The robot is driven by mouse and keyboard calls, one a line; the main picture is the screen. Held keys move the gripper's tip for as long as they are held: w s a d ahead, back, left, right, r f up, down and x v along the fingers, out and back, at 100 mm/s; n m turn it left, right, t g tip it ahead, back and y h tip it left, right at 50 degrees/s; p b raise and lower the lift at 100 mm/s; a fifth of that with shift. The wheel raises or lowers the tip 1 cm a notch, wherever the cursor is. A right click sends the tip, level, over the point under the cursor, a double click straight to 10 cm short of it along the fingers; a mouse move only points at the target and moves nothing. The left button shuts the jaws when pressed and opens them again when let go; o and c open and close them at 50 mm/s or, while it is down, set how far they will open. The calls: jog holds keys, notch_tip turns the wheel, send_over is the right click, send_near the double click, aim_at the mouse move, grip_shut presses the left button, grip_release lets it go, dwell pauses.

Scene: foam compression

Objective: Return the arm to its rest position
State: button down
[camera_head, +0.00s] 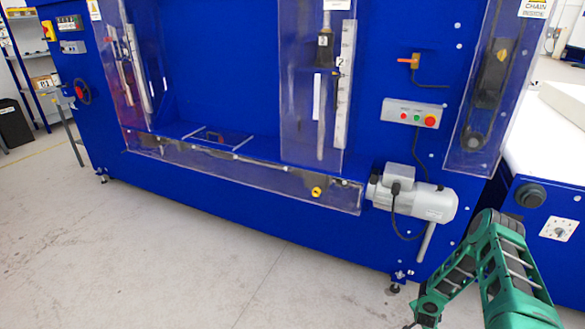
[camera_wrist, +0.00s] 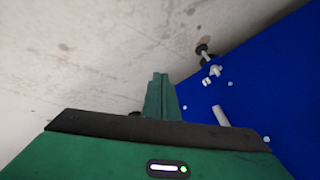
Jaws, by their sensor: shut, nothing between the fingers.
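My arm is green and folded at the lower right of the head view, in front of the blue machine (camera_head: 240,210). My gripper (camera_wrist: 160,78) shows in the wrist view with its green fingers together and nothing between them. It points over the grey floor (camera_wrist: 90,60), close to the lower edge of the blue machine, which also fills the right of the wrist view (camera_wrist: 270,90). In the head view the arm's lower end is near the bottom edge, and the fingertips cannot be made out there.
A grey motor (camera_head: 425,200) sticks out from the machine near my arm, with a control box (camera_head: 412,113) above it. A machine foot (camera_head: 394,289) stands on the floor just left of my arm. A white-topped blue unit (camera_head: 545,215) is at the right.

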jog(key=w+d+r+n, duration=0.1)
jog(key=w+r, duration=0.1)
jog(key=r, duration=0.4)
jog(key=w+d+r+n, duration=0.1)
jog(key=w+d+r, duration=0.1)
jog(key=r, duration=0.4)
jog(key=s+r+n+g, duration=0.2)
jog(key=s+r, duration=0.1)
jog(key=r, duration=1.3)
jog(key=s+r+n+g, duration=0.1)
jog(key=s+r, duration=0.2)
jog(key=r, duration=1.3)
jog(key=s+a+r+g, duration=0.1)
jog(key=s+a+r, duration=0.3)
jog(key=s+r, duration=0.55)
jog(key=s+a+r+n+y, duration=0.1)
jog(key=s+a+r, duration=0.3)
jog(key=s, duration=0.4)
jog(key=s+a+r+n+g+y, duration=0.1)
jog(key=s+a+r+y, duration=0.1)
jog(key=s+a+r, duration=0.3)
jog(key=s+a+r+n+y, duration=0.1)
jog(key=s+a+r, duration=0.3)
jog(key=s, duration=0.7)
jog(key=shift+s+a+r+n, duration=0.3)
jog(key=shift+s+a, duration=0.05)
jog(key=shift+a, duration=0.05)
